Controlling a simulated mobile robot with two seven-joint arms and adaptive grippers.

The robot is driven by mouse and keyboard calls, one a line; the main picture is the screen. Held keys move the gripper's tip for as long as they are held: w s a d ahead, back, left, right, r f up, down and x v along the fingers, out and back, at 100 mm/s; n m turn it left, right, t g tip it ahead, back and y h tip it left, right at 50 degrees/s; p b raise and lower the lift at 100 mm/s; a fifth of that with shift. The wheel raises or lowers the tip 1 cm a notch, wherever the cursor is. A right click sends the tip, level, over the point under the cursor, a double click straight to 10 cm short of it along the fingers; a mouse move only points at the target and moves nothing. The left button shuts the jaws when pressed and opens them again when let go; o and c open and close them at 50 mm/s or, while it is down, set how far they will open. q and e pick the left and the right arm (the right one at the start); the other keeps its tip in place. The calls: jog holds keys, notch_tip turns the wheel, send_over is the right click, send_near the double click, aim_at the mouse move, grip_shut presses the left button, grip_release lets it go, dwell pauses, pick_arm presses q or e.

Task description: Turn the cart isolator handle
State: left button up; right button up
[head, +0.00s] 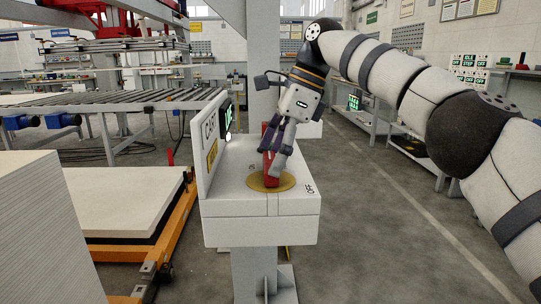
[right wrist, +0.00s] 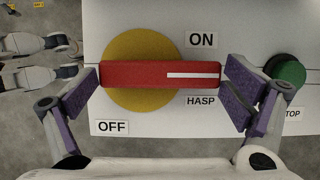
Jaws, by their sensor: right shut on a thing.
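The red isolator handle (head: 268,171) stands on a round yellow plate (head: 284,184) on top of the white cart box (head: 262,204). In the right wrist view the handle (right wrist: 150,74) lies level across the yellow plate (right wrist: 140,101). Its white stripe is at the right end, between the ON label (right wrist: 202,40) and the HASP label (right wrist: 201,101). The OFF label (right wrist: 112,127) is at lower left. My right gripper (head: 276,152) comes down from above and is shut on the handle, with a purple finger pad at each end. My left gripper cannot be made out.
A green button (right wrist: 286,71) sits right of the handle in the right wrist view. An upright labelled panel (head: 209,146) borders the box on the left. White sheets on an orange frame (head: 178,222) lie at left. The floor (head: 385,225) at right is open.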

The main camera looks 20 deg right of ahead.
jog(key=o, duration=1.3)
jog(key=shift+r, duration=0.1)
jog(key=shift+d+r, duration=0.15)
jog(key=shift+r, duration=0.2)
jog(key=shift+v, duration=1)
jog(key=s+d, duration=0.1)
jog(key=d, duration=0.3)
jog(key=s+d, duration=0.1)
jog(key=d, duration=0.2)
jog(key=s+d, duration=0.1)
jog(key=d, duration=0.3)
jog(key=shift+d+r, duration=0.1)
jog(key=shift+d, duration=0.25)
